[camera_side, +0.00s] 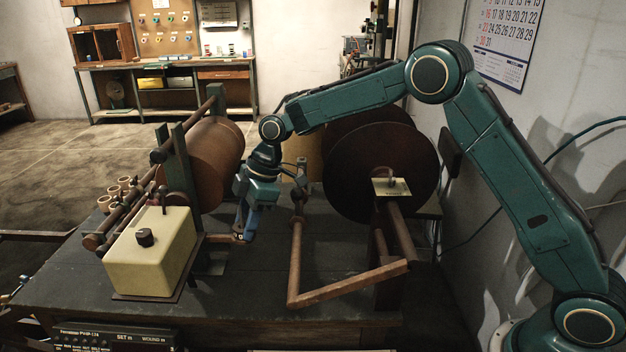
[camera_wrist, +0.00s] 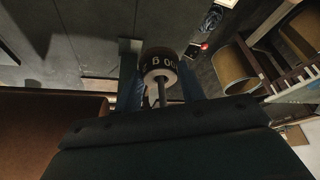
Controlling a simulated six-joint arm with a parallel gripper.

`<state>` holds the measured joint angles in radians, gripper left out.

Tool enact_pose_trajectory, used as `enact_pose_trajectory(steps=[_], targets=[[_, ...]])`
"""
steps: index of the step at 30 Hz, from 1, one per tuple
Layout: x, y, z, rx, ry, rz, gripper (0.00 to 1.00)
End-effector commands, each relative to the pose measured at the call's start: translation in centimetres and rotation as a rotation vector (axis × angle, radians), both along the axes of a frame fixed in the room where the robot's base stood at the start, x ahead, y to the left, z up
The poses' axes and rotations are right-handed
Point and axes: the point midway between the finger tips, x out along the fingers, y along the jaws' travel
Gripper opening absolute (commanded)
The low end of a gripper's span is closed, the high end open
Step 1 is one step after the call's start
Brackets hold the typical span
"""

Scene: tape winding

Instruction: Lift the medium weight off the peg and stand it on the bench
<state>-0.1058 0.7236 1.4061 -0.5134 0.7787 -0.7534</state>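My gripper (camera_side: 244,228) points down over the bench, between the brown drum on the left and the bent wooden bar on the right. In the wrist view a short round weight (camera_wrist: 160,63) with a dark band and printed digits sits between my two blue fingers (camera_wrist: 160,85). A thin grey rod runs from its pale end face towards the camera. The fingers flank the weight closely; whether they press on it is unclear. In the side view the weight is small and partly hidden by the fingers. I cannot make out the peg clearly.
A cream box (camera_side: 150,252) with a black knob stands at the bench's front left. The brown drum (camera_side: 215,160) is close left of my gripper. A large dark disc (camera_side: 380,172) and a bent wooden bar (camera_side: 345,287) stand to the right. The bench's dark front (camera_side: 235,292) is clear.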

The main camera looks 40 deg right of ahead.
Motion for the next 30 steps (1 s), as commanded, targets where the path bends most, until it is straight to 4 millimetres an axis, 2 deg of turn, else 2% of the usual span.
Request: enact_pose_trajectory(steps=[1,4,5,17,23,30], targets=[[0.0,0.0,0.0,0.000,0.000,0.000,0.29],[0.0,0.0,0.0,0.000,0.000,0.000,0.10],[0.0,0.0,0.1,0.001,-0.002,0.001,0.07],[0.1,0.0,0.8,0.000,-0.002,0.000,0.07],[0.1,0.0,3.0,0.001,-0.005,0.000,0.07],[0.1,0.0,6.7,0.001,-0.006,-0.001,0.07]])
